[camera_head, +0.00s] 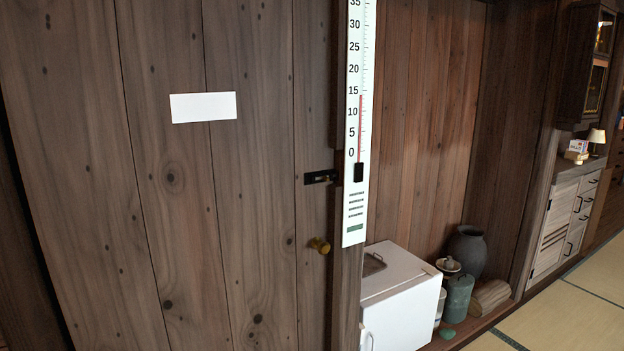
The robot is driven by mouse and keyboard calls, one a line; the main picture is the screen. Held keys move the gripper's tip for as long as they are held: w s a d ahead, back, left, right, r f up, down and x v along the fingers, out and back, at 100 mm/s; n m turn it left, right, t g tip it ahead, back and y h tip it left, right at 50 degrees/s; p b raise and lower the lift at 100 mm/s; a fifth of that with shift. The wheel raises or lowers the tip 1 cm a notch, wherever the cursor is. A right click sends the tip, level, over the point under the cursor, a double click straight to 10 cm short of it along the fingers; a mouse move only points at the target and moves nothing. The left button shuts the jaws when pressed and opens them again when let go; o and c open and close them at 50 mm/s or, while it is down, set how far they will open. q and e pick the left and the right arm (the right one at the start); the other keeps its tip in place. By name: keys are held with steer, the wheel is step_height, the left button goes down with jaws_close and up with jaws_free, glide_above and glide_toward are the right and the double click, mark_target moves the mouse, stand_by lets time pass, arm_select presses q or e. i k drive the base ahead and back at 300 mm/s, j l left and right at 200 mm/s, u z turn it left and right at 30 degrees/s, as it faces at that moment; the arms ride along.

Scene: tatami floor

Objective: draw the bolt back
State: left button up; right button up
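A small dark bolt (319,178) is mounted near the right edge of a wooden plank door (225,220), with a small brass-coloured knob on it. Its right end reaches the door post beside the thermometer. Whether it sits in a catch there is too small to tell. A round brass door knob (319,245) is below the bolt. Neither of my grippers is in view.
A tall thermometer board (355,120) hangs on the post right of the bolt. A white box (400,290), a grey vase (467,250) and a green canister (457,298) stand beyond. Tatami floor (560,320) lies clear at the lower right.

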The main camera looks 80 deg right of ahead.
mark_target(326, 177)
steer(key=z, duration=2.85)
